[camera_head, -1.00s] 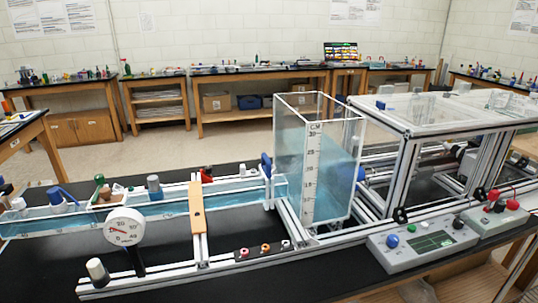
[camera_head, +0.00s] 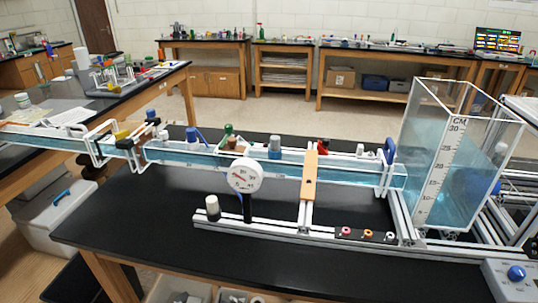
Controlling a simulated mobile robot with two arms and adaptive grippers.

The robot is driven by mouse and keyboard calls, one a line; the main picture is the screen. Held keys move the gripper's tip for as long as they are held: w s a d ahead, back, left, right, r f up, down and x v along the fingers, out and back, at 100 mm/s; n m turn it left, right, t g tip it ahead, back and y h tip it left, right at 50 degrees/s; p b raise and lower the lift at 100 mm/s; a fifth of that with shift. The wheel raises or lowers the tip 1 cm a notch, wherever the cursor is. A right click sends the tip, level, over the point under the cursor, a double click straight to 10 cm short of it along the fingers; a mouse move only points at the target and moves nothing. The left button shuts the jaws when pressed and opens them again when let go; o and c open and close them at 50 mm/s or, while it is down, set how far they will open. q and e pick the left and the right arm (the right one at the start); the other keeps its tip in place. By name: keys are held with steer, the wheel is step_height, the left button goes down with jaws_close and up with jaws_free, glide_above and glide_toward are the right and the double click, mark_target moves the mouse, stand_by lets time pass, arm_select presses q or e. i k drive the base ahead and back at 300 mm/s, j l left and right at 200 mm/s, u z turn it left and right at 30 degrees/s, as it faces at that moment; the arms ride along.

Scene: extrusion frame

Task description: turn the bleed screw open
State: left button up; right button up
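I cannot tell for sure which part is the bleed screw. An extrusion frame (camera_head: 275,228) on the black bench carries a long clear channel (camera_head: 345,170) of blue water. Small fittings sit along the channel: a blue-handled one (camera_head: 193,137), a green-topped one (camera_head: 228,134) and a grey and blue cylinder (camera_head: 275,147). A round dial gauge (camera_head: 243,175) stands in front of the channel. A white-capped knob (camera_head: 212,207) is at the frame's left end. Neither of my grippers is in view.
A tall clear tank (camera_head: 460,150) with a CM scale stands at the right. A wooden bar (camera_head: 309,175) crosses the channel. A control box (camera_head: 512,281) is partly cut off at lower right. The black bench top (camera_head: 150,230) is clear at front left.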

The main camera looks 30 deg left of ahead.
mark_target(163, 134)
steer(key=k+u, duration=0.1)
steer(key=u, duration=1.45)
